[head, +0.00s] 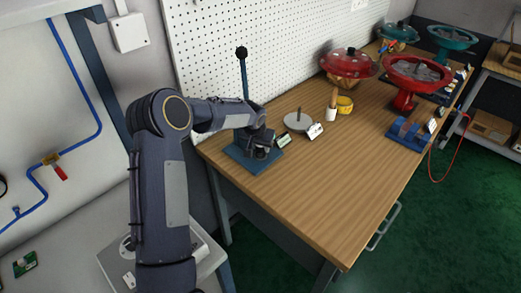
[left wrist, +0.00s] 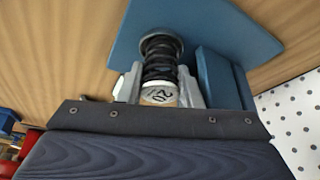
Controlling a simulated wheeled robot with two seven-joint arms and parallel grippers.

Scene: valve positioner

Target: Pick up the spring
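The spring (left wrist: 159,66), a black coil, stands on the blue base plate of a small stand in the left wrist view. A pale cylinder (left wrist: 158,97) with dark marks sits at its near end. My left gripper (left wrist: 160,82) has one grey finger on each side of the spring, with hardly any gap showing. I cannot tell whether the fingers press on it. In the head view my left gripper (head: 262,146) is low over the blue stand (head: 240,163) at the bench's near left corner; the arm and gripper mostly hide the spring there. My right gripper is not in view.
The stand has a tall blue post with a black knob (head: 241,53). A grey disc (head: 298,122), small label cards, a wooden-handled tool (head: 332,104) and a yellow ring (head: 345,105) lie to the right. Red valve parts (head: 405,84) stand farther back. The bench's front middle (head: 330,190) is clear.

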